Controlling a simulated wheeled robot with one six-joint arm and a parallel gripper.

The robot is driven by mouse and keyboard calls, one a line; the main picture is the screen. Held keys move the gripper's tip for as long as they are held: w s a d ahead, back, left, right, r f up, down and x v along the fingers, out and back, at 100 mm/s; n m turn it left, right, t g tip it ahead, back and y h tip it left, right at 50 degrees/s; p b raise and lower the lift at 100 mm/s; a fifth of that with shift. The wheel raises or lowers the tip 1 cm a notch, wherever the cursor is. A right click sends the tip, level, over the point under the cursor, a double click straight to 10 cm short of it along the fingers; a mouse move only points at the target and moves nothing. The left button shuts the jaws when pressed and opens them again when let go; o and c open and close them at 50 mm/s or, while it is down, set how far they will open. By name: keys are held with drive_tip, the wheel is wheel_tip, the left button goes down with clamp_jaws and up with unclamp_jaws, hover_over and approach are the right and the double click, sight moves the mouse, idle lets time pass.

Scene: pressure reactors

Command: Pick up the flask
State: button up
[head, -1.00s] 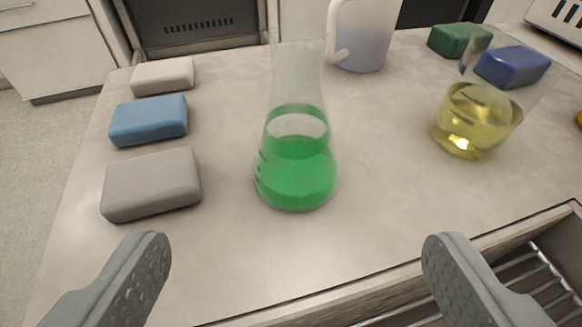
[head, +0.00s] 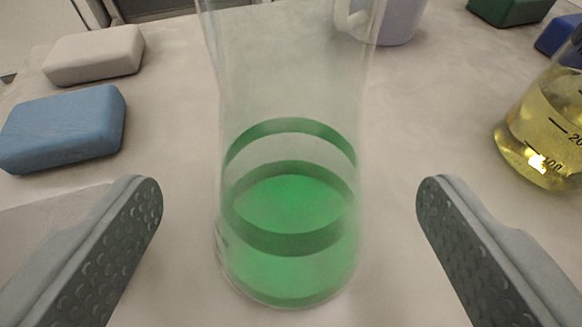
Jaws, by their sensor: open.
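The flask (head: 290,235) is clear glass with green liquid in its lower part. It stands upright on the pale countertop, in the middle of the head view, and its top is cut off by the upper edge. My gripper (head: 290,205) is open, with one grey ridged finger on each side of the flask. There is a visible gap between the flask and each finger, so neither appears to touch it.
A blue block (head: 62,128) and a pale block (head: 94,56) lie to the left. A beaker of yellow liquid (head: 545,125) stands at the right. A whitish jug (head: 395,18) is behind the flask. Green (head: 508,8) and dark blue (head: 560,36) blocks lie at the far right.

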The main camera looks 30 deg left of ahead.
sight(289, 243)
drive_tip(key=x, duration=0.3)
drive_tip(key=shift+w+a+f, duration=0.15)
drive_tip(key=shift+w+f, duration=0.1)
drive_tip(key=shift+s+f, duration=0.1)
drive_tip(key=shift+f, duration=0.15)
drive_tip(key=c, duration=1.1)
drive_tip(key=shift+r, duration=0.1)
drive_tip(key=shift+c, duration=0.2)
